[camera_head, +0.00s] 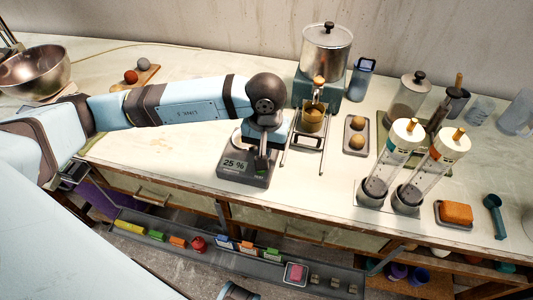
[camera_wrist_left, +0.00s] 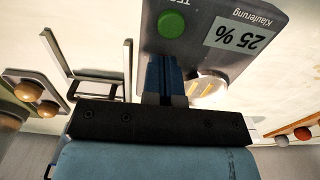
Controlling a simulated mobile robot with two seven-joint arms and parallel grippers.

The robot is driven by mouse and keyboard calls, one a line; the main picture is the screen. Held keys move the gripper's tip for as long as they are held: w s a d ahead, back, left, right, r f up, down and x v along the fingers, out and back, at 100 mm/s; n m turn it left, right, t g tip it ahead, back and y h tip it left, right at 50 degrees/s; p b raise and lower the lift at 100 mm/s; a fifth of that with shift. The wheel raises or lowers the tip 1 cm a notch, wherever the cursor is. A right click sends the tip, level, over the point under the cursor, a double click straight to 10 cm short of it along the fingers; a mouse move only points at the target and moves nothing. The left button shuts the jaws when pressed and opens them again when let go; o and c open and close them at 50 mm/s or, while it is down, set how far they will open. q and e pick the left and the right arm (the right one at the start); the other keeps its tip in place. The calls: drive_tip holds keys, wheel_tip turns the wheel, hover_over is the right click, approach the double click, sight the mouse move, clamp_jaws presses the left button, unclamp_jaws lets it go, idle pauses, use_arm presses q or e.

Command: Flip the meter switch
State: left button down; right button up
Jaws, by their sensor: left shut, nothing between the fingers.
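The meter (camera_head: 229,178) is a dark grey box on the bench, with a display reading "25 %". In the left wrist view the meter (camera_wrist_left: 222,58) appears upside down, with a round green button (camera_wrist_left: 171,24) beside the display (camera_wrist_left: 240,36). My left gripper (camera_head: 261,162) is over the meter, pointing down. In the left wrist view its blue fingers (camera_wrist_left: 162,58) are together and empty, close to the green button; I cannot tell whether they touch the meter. My right gripper is not in view.
A metal stand (camera_head: 292,160) and a pot (camera_head: 326,48) are right of my gripper. A small tray (camera_head: 348,147) with two brown balls, clear cylinders (camera_head: 387,161) and an orange sponge (camera_head: 456,212) are further right. The bench left of the meter is mostly clear.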

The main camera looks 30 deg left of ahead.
use_arm(q)
drive_tip(key=shift+f, duration=0.25)
drive_tip(key=shift+r, duration=0.65)
drive_tip(key=shift+r+p, duration=0.85)
drive_tip(key=shift+r, duration=2.05)
